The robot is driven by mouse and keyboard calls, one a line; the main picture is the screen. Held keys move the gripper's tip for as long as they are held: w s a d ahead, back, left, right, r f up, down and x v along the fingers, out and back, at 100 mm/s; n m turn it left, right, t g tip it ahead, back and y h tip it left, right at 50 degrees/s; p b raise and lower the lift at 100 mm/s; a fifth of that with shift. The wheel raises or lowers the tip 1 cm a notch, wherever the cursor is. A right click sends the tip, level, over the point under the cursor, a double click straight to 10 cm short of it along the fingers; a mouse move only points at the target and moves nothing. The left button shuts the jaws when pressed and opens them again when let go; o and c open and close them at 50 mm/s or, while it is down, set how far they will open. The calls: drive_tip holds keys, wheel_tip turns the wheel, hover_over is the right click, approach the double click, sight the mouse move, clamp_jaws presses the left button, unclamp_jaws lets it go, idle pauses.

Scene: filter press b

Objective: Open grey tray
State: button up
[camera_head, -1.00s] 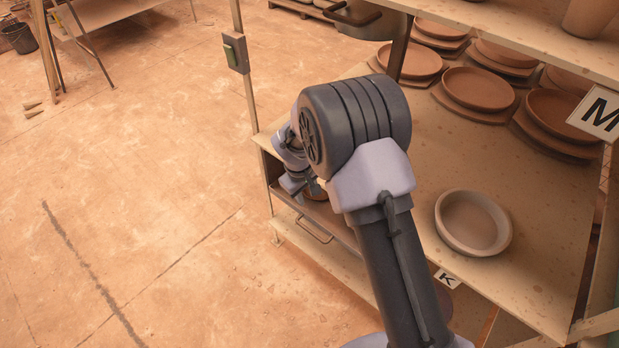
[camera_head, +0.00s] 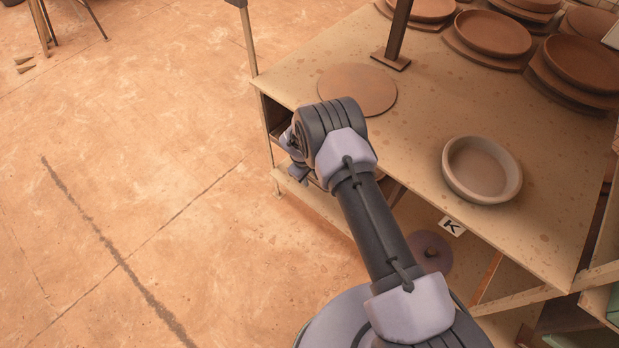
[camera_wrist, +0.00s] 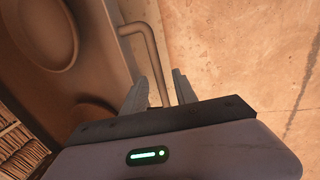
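My gripper (camera_wrist: 160,88) is in the wrist view, its two grey fingers on either side of a bent tubular handle (camera_wrist: 153,48). The handle passes down between the fingers, with slight gaps showing, so the gripper looks open around it. The handle joins the rim of a brown-grey tray (camera_wrist: 98,35) at the upper left. Round brown shapes show on the tray side. In the head view my arm reaches under the table's left front corner and hides the gripper, the handle and most of the tray. How far out the tray stands cannot be told.
The table (camera_head: 420,120) carries a pale round dish (camera_head: 481,170), a flat brown disc (camera_head: 357,90) and several stacked brown plates. A K label (camera_head: 452,226) hangs on its front edge. A thin post (camera_head: 250,45) stands at its left corner. The floor (camera_head: 150,150) to the left is clear.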

clamp_jaws()
idle(1.5)
